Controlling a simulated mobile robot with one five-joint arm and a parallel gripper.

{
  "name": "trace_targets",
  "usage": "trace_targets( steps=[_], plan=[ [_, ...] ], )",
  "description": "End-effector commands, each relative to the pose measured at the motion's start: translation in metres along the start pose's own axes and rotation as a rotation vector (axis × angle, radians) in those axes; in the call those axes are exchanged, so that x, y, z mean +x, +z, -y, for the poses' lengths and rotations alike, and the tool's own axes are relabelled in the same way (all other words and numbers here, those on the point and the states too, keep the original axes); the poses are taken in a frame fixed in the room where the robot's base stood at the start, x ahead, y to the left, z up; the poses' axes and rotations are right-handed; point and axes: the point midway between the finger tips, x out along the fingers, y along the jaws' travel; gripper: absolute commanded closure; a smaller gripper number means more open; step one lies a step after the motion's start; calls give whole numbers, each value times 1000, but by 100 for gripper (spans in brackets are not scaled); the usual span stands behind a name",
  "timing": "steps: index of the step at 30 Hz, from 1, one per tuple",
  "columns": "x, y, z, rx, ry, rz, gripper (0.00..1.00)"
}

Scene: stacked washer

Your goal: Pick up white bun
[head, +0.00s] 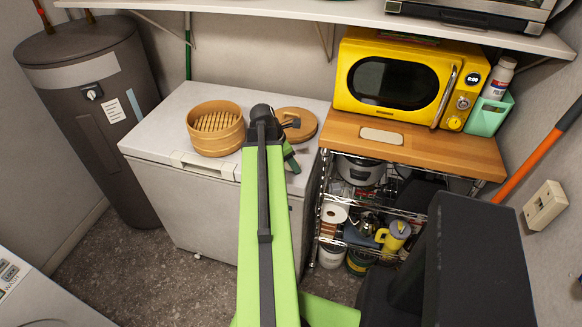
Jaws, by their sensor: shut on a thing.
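My green and black arm reaches over the white chest freezer (155,138) in the head view. My gripper (291,128) is at its far end, close to a round wooden lid (308,117). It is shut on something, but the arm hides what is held. I cannot make out a white bun in this view. An open round bamboo steamer (215,128) stands on the freezer, left of my gripper. Its slatted bottom shows, and no bun is visible in it.
A yellow microwave (397,82) stands on a wooden-topped wire rack (448,150) to the right, with a pale flat piece (381,136) in front. A white shelf (350,12) overhangs the back. A dark tank (92,105) stands left.

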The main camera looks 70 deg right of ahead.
Motion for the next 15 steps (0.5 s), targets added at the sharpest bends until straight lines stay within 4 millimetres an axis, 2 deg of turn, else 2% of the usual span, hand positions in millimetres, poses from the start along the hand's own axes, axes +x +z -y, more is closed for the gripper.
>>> trace_targets(
  steps=[8, 11, 15],
  plan=[
    [-7, 3, 0, 0, 0, 0, 87],
    [-19, 8, 0, 0, 0, 0, 87],
    [-45, 19, 0, 0, 0, 0, 87]
  ],
)
